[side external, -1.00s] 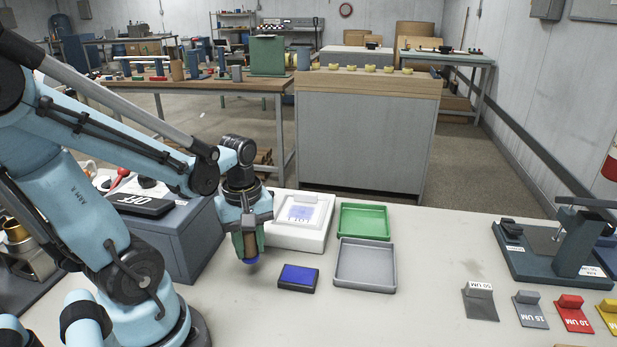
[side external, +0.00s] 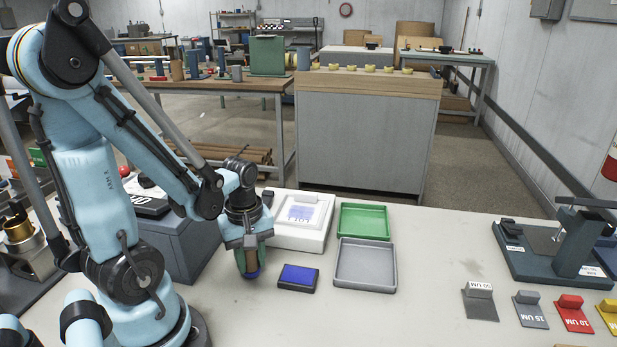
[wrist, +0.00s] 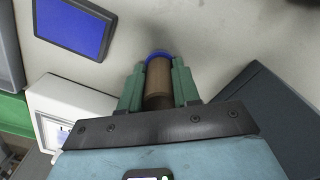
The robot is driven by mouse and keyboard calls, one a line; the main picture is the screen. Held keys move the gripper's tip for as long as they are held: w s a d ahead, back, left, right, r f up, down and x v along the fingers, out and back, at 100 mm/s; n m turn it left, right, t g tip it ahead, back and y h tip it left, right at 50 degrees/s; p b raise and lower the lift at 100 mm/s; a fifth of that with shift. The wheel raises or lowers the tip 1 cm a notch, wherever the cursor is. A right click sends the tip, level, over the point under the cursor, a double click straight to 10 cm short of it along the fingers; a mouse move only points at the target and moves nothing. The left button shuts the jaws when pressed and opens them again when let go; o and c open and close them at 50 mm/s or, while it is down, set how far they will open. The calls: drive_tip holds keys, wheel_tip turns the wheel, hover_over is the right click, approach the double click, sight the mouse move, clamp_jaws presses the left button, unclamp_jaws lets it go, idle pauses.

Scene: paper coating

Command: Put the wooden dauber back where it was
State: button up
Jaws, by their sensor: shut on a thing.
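My gripper (side external: 249,262) is shut on the wooden dauber (side external: 251,260), a brown cylinder with a blue lower end. The dauber points down, and its blue end is at or just above the bench top; I cannot tell whether it touches. In the wrist view the dauber (wrist: 158,80) sits between the green fingers of my gripper (wrist: 158,85). A blue ink pad in a dark case (side external: 298,278) lies on the bench just right of the dauber, apart from it. It also shows at the upper left of the wrist view (wrist: 72,24).
A white block with a printed sheet (side external: 300,236) stands behind the pad. A green tray (side external: 363,221) and a grey tray (side external: 365,266) are to the right. A grey-blue box (side external: 186,243) stands close left of my gripper. The bench front is clear (side external: 400,320).

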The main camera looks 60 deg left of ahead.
drive_tip(key=shift+f, duration=0.1)
drive_tip(key=o, duration=1.1)
drive_tip(key=shift+c, duration=0.2)
drive_tip(key=shift+r, duration=6.05)
drive_tip(key=w+d+m+t, duration=0.7)
drive_tip(key=w+d+m, duration=0.1)
drive_tip(key=m, duration=0.8)
drive_tip(key=shift+w+d+r+m, duration=0.25)
drive_tip(key=shift+d+m, duration=0.15)
drive_tip(key=shift+d, duration=0.5)
